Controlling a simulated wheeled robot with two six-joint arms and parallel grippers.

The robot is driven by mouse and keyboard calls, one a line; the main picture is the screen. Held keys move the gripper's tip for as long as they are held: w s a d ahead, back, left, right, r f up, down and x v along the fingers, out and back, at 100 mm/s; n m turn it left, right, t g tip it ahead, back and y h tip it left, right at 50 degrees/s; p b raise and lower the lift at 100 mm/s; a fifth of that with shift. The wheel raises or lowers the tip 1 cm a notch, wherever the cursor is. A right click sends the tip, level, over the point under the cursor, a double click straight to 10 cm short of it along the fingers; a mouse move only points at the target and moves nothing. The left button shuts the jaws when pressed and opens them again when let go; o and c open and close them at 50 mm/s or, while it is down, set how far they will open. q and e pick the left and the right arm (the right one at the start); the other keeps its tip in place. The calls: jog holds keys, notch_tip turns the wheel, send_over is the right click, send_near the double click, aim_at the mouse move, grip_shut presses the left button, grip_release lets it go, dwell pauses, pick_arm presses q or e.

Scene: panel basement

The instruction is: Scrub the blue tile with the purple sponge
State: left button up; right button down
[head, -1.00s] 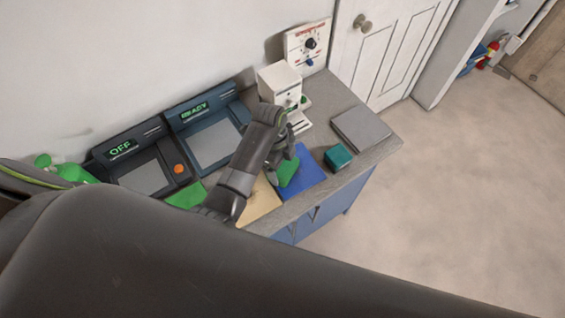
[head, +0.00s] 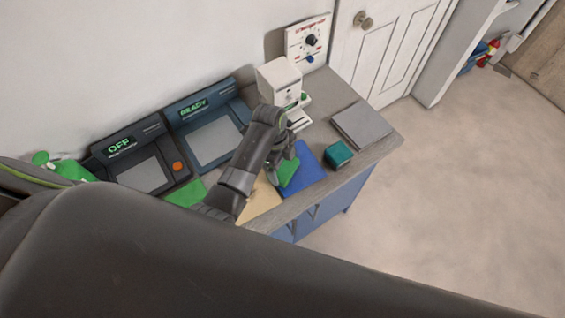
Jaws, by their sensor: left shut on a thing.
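The blue tile (head: 308,178) lies flat near the front edge of the grey counter, and its left part is covered. My left gripper (head: 284,158) is low over the tile's left part, pointing down. It is shut on a green block (head: 290,173) that shows just below the fingers, on or very close to the tile. The fingertips are partly hidden by the wrist. I see no purple sponge in this view. My right gripper is not in view.
A teal block (head: 338,154) sits right of the tile, with a grey flat slab (head: 361,125) behind it. A white machine (head: 279,84) and two dark consoles, marked READY (head: 213,139) and OFF (head: 140,170), stand along the wall. A beige tile (head: 262,201) lies left.

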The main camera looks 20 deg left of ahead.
aim_at(294, 161)
pick_arm(q)
jog(key=shift+w+d+b, duration=0.3)
jog(key=shift+w+d, duration=1)
jog(key=shift+w, duration=0.1)
jog(key=shift+w+d+f+b, duration=0.1)
jog(key=shift+w+d+b, duration=0.65)
jog(key=shift+w+d, duration=0.5)
jog(key=shift+r+p, duration=0.2)
jog(key=shift+p, duration=0.3)
jog(key=shift+s+a+p, duration=0.25)
jog(key=shift+s+p, duration=0.05)
jog(key=shift+p, duration=0.4)
jog(key=shift+s+a+f+p, duration=0.2)
jog(key=shift+s+a+p, duration=0.1)
jog(key=shift+s+a, duration=0.7)
jog(key=shift+s, duration=0.05)
jog(key=shift+s+a, duration=0.45)
jog(key=shift+s, duration=0.05)
jog(key=shift+s+a, duration=0.95)
